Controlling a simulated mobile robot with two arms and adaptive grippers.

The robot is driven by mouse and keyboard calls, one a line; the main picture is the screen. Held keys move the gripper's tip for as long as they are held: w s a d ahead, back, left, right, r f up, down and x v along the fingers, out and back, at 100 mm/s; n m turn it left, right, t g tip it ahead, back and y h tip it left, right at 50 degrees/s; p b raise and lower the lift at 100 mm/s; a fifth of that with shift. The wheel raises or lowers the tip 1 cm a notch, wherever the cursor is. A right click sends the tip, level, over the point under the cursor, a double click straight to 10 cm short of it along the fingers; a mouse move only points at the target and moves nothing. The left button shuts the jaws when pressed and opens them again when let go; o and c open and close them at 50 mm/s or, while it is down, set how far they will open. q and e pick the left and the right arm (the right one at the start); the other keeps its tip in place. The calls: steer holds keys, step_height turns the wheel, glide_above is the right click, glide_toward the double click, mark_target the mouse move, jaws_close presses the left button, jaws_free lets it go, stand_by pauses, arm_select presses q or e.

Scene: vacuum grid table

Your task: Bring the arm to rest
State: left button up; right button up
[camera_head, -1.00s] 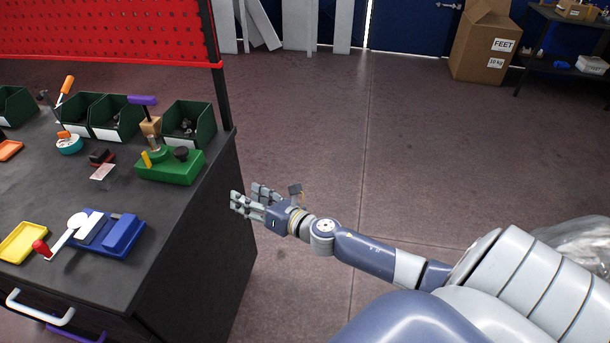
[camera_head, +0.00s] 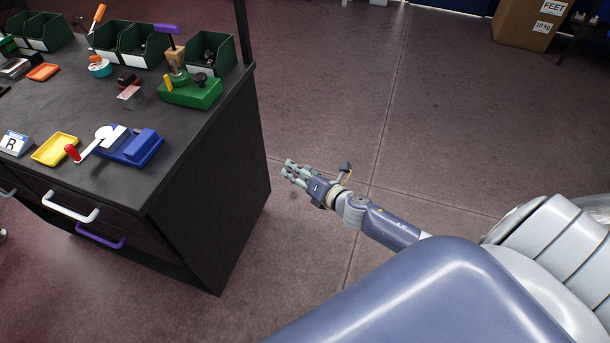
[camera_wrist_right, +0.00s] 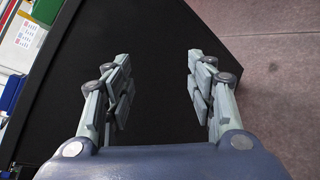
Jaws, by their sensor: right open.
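My right gripper (camera_head: 295,172) is open and empty in the head view, over the floor just right of the workbench's dark side panel. It stays clear of the things on the worktop. In the right wrist view the right gripper (camera_wrist_right: 160,90) shows its two fingers spread apart, with nothing between them and the black side of the bench behind. My right arm (camera_head: 390,225) reaches in from the lower right. My left gripper is not in view.
The dark workbench (camera_head: 195,160) stands at left, holding a blue device (camera_head: 130,146), a yellow tray (camera_head: 55,149), a green fixture (camera_head: 190,92) and green bins (camera_head: 210,55). Drawer handles (camera_head: 70,207) stick out at its front. A cardboard box (camera_head: 530,22) stands far right. Open floor (camera_head: 450,120) lies between.

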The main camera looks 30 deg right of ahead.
steer(key=shift+f, duration=0.2)
stand_by(0.4)
steer(key=s+d+f+m+g+h, duration=0.1)
steer(key=s+f+m+g, duration=0.2)
steer(key=s+f+m, duration=0.65)
steer(key=s+f+m+g+h, duration=0.1)
steer(key=s+f+m+g, duration=0.35)
steer(key=s+f, duration=0.95)
steer(key=s+a+f+m+g, duration=0.2)
steer(key=s+f+m, duration=0.4)
steer(key=s, duration=0.6)
steer(key=s+a+f+m+g, duration=0.3)
steer(key=s+a+f+m, duration=0.2)
steer(key=s+f, duration=0.3)
steer(key=s, duration=0.4)
steer(key=shift+s+a+f+m+g, duration=0.2)
steer(key=shift+s+m+g, duration=0.1)
steer(key=shift+m+g, duration=0.1)
steer(key=shift+c, duration=0.6)
